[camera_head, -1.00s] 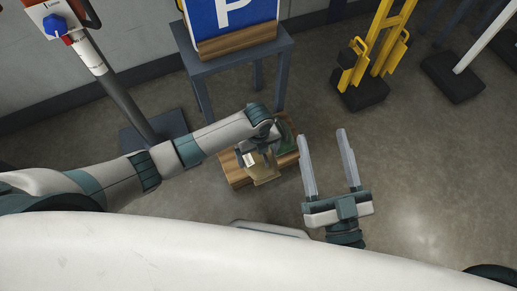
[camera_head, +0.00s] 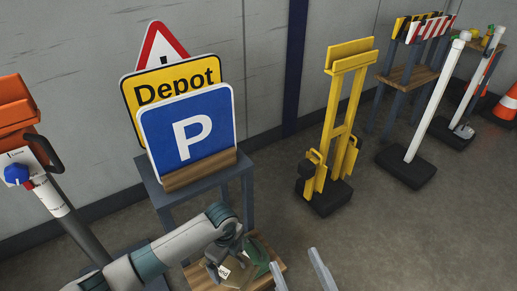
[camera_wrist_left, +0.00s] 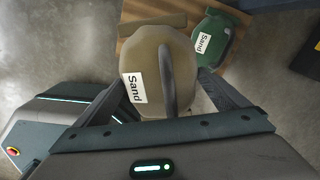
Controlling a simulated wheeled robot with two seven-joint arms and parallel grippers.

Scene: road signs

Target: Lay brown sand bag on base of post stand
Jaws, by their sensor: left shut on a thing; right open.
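The brown sand bag (camera_wrist_left: 165,75), with a white "Sand" label, is between the fingers of my left gripper (camera_wrist_left: 168,95), which is shut on it. In the head view the bag (camera_head: 238,276) shows partly, below my left wrist, over a low wooden board. Whether it is clear of the board I cannot tell. A white post (camera_head: 432,100) stands on a black base (camera_head: 405,169) at the right, far from the bag. A second white post (camera_head: 481,82) stands behind it. My right gripper (camera_head: 298,268) is open and empty at the bottom edge; its wrist is out of view.
A green sand bag (camera_wrist_left: 222,40) lies on the wooden board (camera_wrist_left: 128,48) beside the brown one. A grey stand (camera_head: 150,184) holds signs behind my left arm. A yellow frame (camera_head: 342,105) stands mid-floor. Open floor (camera_head: 360,240) lies in front of it.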

